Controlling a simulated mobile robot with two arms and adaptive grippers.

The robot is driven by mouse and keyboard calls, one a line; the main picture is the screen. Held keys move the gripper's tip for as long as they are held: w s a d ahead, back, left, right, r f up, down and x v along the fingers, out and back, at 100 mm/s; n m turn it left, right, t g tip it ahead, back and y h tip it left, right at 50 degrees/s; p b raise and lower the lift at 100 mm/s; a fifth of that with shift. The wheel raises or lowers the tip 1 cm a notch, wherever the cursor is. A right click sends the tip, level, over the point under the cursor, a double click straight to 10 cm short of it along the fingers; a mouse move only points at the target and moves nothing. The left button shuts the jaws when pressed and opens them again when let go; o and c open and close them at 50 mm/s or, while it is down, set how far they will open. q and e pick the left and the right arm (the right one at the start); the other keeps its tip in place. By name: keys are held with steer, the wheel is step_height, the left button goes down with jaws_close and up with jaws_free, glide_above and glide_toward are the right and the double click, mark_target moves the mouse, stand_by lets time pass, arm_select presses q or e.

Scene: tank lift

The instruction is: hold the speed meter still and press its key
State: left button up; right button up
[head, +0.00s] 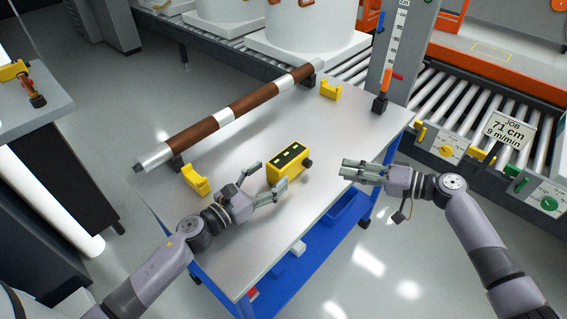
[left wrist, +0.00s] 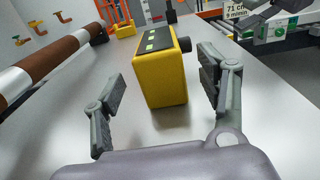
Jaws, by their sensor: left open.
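The speed meter is a yellow box (head: 289,163) with a black top panel bearing pale green patches, standing on the grey cart top. A dark round knob (head: 308,163) sticks out of its right end; I cannot tell which part is the key. My left gripper (head: 273,176) is open at the meter's near side. In the left wrist view the meter (left wrist: 163,80) stands ahead between the two spread fingers, with visible gaps on both sides. My right gripper (head: 343,168) is to the right of the meter, clear of it, its fingers close together and empty.
A brown and white roller (head: 252,103) lies along the cart's far side, near yellow cradles (head: 196,180). A height scale (head: 396,45) and a conveyor with a "71 cm, 9 m/min" sign (head: 507,127) stand beyond. The cart top (head: 235,255) is bare in front.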

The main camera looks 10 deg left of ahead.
mark_target(284, 164)
arm_select(q)
steer(key=x, duration=0.5)
steer(key=shift+w+d, duration=0.35)
steer(key=shift+w, duration=0.25)
arm_select(e)
steer(key=shift+f, duration=0.1)
steer(key=shift+w, duration=0.1)
arm_select(q)
steer(key=shift+c, duration=0.6)
steer(key=c, duration=1.3)
arm_select(e)
jaws_close()
